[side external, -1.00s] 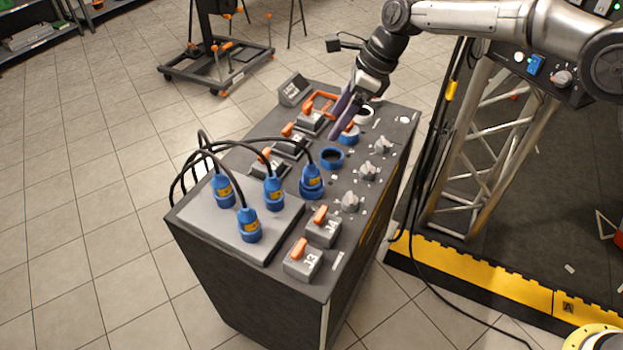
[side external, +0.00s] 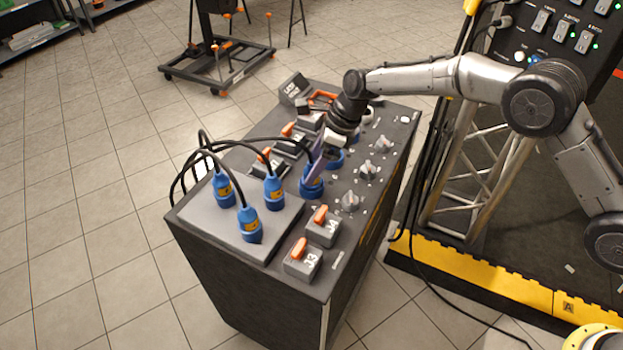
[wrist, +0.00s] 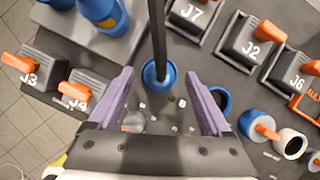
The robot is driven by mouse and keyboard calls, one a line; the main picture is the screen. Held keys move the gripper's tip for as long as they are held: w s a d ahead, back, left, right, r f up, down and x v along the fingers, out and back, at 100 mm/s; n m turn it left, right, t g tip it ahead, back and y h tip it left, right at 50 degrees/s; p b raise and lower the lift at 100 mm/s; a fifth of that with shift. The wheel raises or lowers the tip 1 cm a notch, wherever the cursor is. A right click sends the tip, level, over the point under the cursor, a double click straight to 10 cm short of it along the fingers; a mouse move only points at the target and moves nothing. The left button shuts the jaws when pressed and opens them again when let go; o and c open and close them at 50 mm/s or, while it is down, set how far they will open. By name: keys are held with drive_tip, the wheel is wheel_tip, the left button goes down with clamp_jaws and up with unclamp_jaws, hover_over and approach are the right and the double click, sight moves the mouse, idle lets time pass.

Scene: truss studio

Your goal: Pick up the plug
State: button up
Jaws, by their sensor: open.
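A blue plug (side external: 311,189) with a black cable stands upright in a socket on the sloped top of the control console (side external: 232,272). In the wrist view the plug (wrist: 165,79) is seen from above, its cable running up the picture. My gripper (wrist: 160,88) is open, with one purple finger to each side of the plug; I cannot tell whether either finger touches it. In the side view my gripper (side external: 318,160) is right at the plug, and a finger hides part of it.
Three more blue plugs (side external: 249,226) stand on a raised grey plate at the left, with looping black cables. Grey switches with orange levers (side external: 320,216), knobs (side external: 350,201) and an empty blue socket (side external: 336,159) surround the plug closely.

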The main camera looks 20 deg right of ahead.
drive_tip(key=shift+x, duration=1.1)
clamp_jaws()
